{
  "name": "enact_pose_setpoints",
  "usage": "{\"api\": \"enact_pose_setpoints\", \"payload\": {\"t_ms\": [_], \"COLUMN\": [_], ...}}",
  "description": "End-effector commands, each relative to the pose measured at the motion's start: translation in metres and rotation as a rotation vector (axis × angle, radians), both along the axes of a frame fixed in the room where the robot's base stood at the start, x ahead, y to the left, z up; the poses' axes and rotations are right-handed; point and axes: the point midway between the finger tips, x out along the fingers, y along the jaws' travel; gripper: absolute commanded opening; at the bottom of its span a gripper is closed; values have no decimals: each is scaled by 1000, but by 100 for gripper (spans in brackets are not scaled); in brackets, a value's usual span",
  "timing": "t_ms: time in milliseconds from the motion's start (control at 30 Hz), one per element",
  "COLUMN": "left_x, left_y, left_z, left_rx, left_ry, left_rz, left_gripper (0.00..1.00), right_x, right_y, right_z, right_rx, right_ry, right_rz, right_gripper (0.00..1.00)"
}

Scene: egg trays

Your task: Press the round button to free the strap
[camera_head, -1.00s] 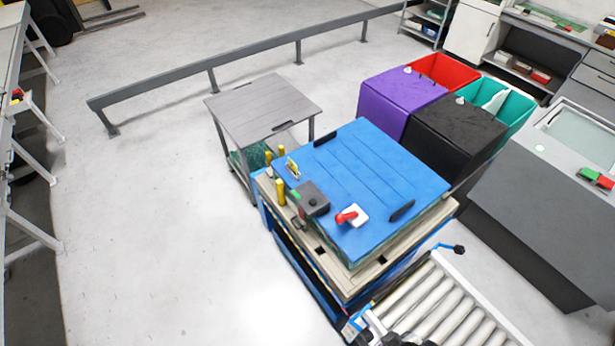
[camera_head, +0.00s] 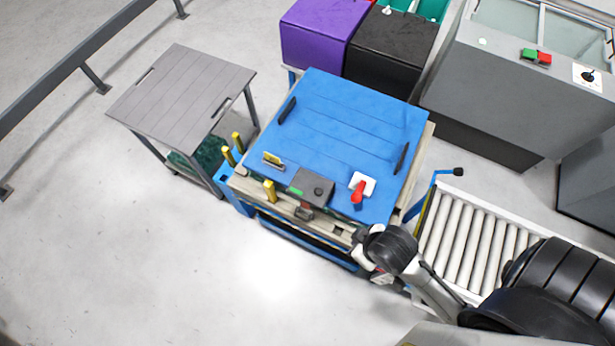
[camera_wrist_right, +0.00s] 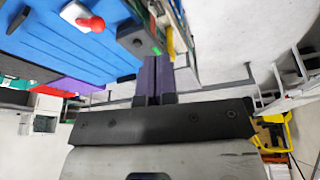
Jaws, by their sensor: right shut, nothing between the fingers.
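A dark grey box (camera_head: 309,187) sits on the front edge of the blue lid (camera_head: 345,120). It has a round dark button (camera_head: 318,190) on top and a green mark on its left side. In the right wrist view the box (camera_wrist_right: 132,38) is at the top, left of and beyond my fingertips. A dark fitting (camera_head: 304,212) hangs below the box at the pallet edge; I cannot make out a strap clearly. My right gripper (camera_wrist_right: 154,80) is shut and empty, apart from the box. My right arm comes in from the lower right, by the lid's front right corner. My left gripper is out of view.
A red handle (camera_head: 358,191) on a white plate stands right of the box. A roller conveyor (camera_head: 472,240) is at the right, a grey table (camera_head: 185,95) at the left. The floor in front is clear.

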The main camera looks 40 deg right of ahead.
Motion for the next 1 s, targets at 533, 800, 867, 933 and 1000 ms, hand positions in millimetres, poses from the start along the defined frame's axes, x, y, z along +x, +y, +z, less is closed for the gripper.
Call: {"api": "enact_pose_setpoints", "payload": {"t_ms": [533, 800, 867, 933, 1000], "left_x": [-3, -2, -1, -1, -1], "left_y": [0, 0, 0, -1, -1], "left_z": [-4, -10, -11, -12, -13], "left_rx": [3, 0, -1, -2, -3], "left_ry": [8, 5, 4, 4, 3], "left_rz": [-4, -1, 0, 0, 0], "left_gripper": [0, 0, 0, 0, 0], "right_x": [21, 114, 137, 163, 187], "right_y": [8, 7, -2, -15, -29], "right_z": [-24, -90, -98, -102, -103], "right_rx": [61, 320, 379, 443, 499], "right_ry": [8, 10, 0, -17, -39], "right_rz": [79, 293, 304, 300, 284], "right_gripper": [0, 0, 0, 0, 0]}}
